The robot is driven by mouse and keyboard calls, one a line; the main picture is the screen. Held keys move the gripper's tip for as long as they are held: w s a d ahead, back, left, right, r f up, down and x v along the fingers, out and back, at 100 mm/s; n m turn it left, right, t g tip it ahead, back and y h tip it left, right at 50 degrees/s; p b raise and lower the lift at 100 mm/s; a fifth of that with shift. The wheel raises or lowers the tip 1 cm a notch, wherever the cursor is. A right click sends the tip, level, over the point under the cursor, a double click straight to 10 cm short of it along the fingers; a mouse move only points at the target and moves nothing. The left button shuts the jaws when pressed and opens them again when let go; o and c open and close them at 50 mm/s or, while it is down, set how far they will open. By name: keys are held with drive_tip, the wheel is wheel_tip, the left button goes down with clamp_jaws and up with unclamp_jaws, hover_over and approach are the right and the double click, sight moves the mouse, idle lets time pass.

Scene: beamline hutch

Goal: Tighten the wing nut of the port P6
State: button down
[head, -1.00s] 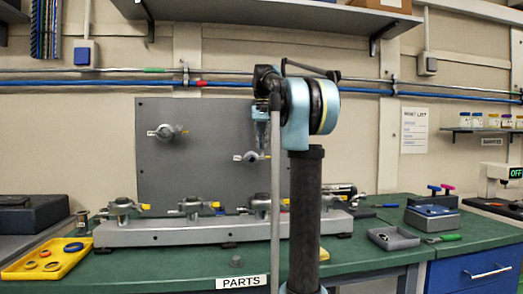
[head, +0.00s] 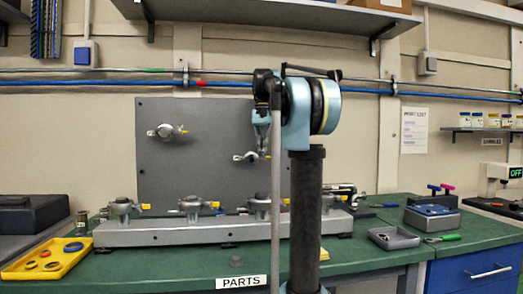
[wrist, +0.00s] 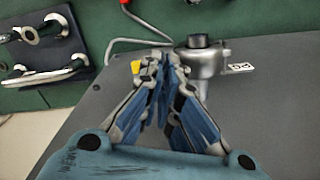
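In the wrist view my gripper (wrist: 165,58) points at a silver port fitting (wrist: 202,60) with a dark round cap, on the grey panel (wrist: 255,115). Its fingers are close together at the tips. A yellow piece (wrist: 136,67) shows left of the tips. A small turned label (wrist: 239,67) sits right of the fitting; I cannot read it surely as P6. The tips hide whatever lies between the yellow piece and the fitting, so a hold on the wing nut cannot be told. In the head view my gripper (head: 261,138) is close to the panel's lower-right fitting (head: 245,156), partly behind my arm.
Another fitting (head: 166,131) is on the panel's upper left. A grey rail (head: 180,235) with several fittings stands on the green bench (head: 190,265) below. A yellow tray (head: 45,262) lies at left and a grey tray (head: 393,238) at right.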

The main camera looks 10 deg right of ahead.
drive_tip(key=shift+m, duration=2.7)
drive_tip(key=c, duration=2.1)
unclamp_jaws()
